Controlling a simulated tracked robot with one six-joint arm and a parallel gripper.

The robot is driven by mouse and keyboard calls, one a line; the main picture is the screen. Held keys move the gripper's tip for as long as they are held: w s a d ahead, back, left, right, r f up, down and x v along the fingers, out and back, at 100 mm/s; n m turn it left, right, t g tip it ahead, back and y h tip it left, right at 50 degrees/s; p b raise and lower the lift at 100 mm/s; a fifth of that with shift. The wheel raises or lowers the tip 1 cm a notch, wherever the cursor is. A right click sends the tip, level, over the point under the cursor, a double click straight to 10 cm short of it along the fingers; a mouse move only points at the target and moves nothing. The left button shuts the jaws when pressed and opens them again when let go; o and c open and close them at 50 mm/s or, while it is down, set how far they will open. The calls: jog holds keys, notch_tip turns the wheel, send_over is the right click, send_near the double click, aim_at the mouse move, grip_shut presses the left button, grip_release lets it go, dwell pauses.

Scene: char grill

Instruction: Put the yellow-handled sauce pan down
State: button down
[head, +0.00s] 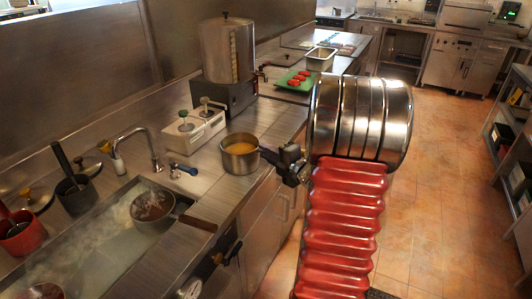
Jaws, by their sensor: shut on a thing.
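A steel sauce pan (240,161) with orange-yellow sauce in it is in the middle of the head view, upright and level. It is at the front part of the steel counter (216,195), right of the white pump dispenser. I cannot tell whether its base touches the counter. Its handle points right to my gripper (281,161), which is shut on it beyond the counter's front edge. The handle looks dark where it shows; the gripper hides its end, and no yellow is clear on it.
A second pan (151,211) with a brown handle sits in the steaming bath (85,250) at left. A faucet (150,150), a pump dispenser (193,131) and a tall steel urn (228,52) stand behind. A green board (296,80) holds red items. Bare counter lies around the held pan.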

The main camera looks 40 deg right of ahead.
jog(key=c, duration=1.6)
grip_release()
jog(key=s, duration=0.4)
jog(key=s+a+r, duration=0.1)
jog(key=s, duration=0.3)
jog(key=s+r, duration=0.1)
jog(key=s, duration=0.2)
jog(key=shift+s+a, duration=0.15)
jog(key=shift+s, duration=0.25)
